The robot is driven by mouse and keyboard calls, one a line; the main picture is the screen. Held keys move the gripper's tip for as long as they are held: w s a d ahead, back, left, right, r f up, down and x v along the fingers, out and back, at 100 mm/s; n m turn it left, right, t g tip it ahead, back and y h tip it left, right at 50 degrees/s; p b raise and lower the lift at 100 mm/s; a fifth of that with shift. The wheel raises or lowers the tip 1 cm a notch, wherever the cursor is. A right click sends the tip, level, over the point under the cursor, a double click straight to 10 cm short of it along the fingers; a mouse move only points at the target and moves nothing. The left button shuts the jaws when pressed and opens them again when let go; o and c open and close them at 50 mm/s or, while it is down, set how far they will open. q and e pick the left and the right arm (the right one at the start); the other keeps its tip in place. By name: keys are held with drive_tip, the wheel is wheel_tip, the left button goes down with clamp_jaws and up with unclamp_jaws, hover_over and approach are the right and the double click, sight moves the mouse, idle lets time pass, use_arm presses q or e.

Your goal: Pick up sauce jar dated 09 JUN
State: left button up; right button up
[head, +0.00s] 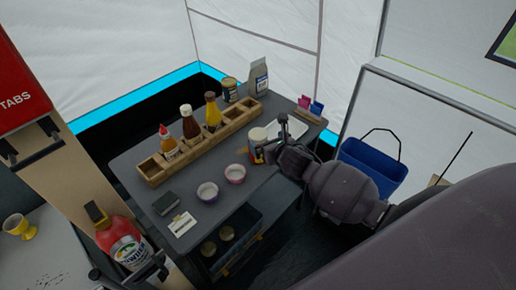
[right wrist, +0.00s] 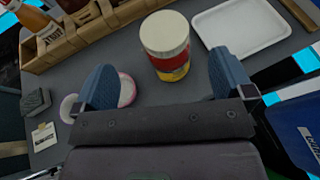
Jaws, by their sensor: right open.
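A sauce jar with a cream lid and a red and yellow label stands upright on the grey table; this jar (head: 258,137) is partly behind my right gripper (head: 273,150) in the head view. In the right wrist view, the same jar (right wrist: 167,45) lies ahead of my open right gripper (right wrist: 163,78), lined up between its two blue fingers. The fingers are apart from it. No date is readable on it. Another jar (head: 230,90) stands at the table's back, and lidded jars (head: 227,233) sit in the dark lower crate. My left gripper is not in view.
A wooden rack (head: 163,171) with sauce bottles runs behind the jar. Two small bowls (head: 207,191) (head: 235,174) stand left of it, near the gripper's left finger. A white tray (right wrist: 242,25) lies to its right. A blue bin (head: 365,168) is beyond the table.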

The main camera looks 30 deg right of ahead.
sight(259, 134)
drive_tip(key=shift+d+x, duration=0.1)
drive_tip(key=shift+x, duration=1.9)
drive_tip(key=shift+d+x, duration=0.15)
drive_tip(key=shift+x, duration=1.85)
drive_tip(key=shift+f, duration=0.2)
drive_tip(key=c, duration=1.8)
drive_tip(key=shift+r, duration=0.1)
drive_tip(key=shift+c, duration=0.2)
